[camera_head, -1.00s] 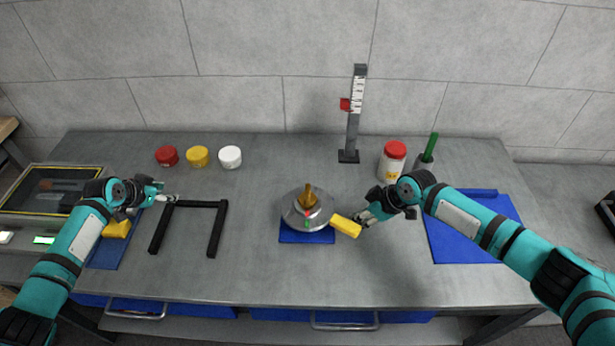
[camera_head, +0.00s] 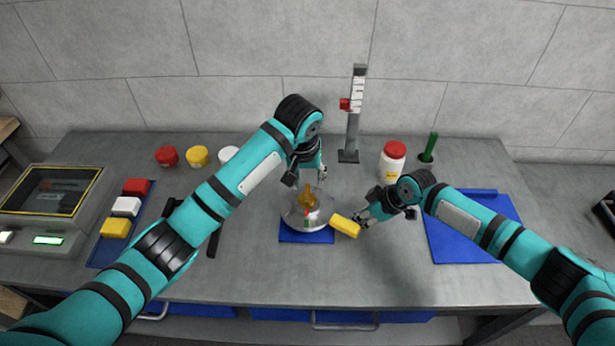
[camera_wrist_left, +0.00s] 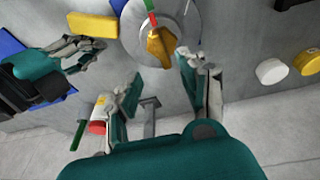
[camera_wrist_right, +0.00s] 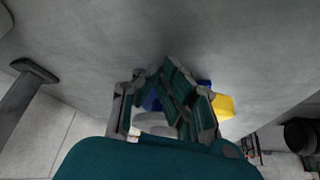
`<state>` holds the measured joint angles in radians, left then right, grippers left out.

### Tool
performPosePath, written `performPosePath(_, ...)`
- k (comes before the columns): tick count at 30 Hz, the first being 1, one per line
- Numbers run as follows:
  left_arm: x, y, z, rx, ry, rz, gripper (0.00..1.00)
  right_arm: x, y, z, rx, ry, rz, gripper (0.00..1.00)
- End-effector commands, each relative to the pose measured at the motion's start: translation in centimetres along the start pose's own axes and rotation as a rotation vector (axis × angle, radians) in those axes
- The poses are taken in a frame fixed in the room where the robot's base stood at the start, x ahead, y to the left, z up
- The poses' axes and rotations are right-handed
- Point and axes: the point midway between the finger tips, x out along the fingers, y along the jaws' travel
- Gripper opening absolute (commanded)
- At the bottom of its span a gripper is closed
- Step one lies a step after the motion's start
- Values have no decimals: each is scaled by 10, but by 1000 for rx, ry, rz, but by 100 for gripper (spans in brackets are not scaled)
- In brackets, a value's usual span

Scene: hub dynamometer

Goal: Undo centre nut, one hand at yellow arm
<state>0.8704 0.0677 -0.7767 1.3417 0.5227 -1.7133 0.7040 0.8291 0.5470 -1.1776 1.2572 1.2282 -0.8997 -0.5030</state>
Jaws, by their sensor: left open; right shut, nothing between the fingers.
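The hub (camera_head: 292,216) is a silvery round body on a small blue mat (camera_head: 306,238), with a brass-coloured centre nut (camera_head: 307,198) on top. A yellow arm (camera_head: 344,226) sticks out from the hub to the right. My left gripper (camera_head: 318,176) is open above and just behind the nut. In the left wrist view the nut (camera_wrist_left: 161,46) lies just beyond the open, empty fingers (camera_wrist_left: 160,85). My right gripper (camera_head: 362,216) is shut and empty right beside the outer end of the yellow arm. Whether it touches the yellow arm I cannot tell.
A red-lidded jar (camera_head: 392,162) and a green-handled tool (camera_head: 429,148) stand behind my right gripper. A scale post (camera_head: 352,125) stands behind the hub. Red (camera_head: 167,156), yellow (camera_head: 197,156) and white pots are at back left. My left arm hides much of a black frame.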

Motion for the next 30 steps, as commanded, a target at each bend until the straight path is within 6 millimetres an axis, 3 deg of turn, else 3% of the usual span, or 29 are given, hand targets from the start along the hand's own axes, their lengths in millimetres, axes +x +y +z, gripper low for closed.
performPosePath(7, 2, 1, 6, -48, 3, -69, 42, 0, 0, 0, 0, 0, 0, 0)
performPosePath(21, 51, -2, 6, -49, 1, -65, 42, 0, 0, 0, 0, 0, 0, 0)
performPosePath(30, 65, -4, 6, -47, 2, -65, 42, 0, 0, 0, 0, 0, 0, 0)
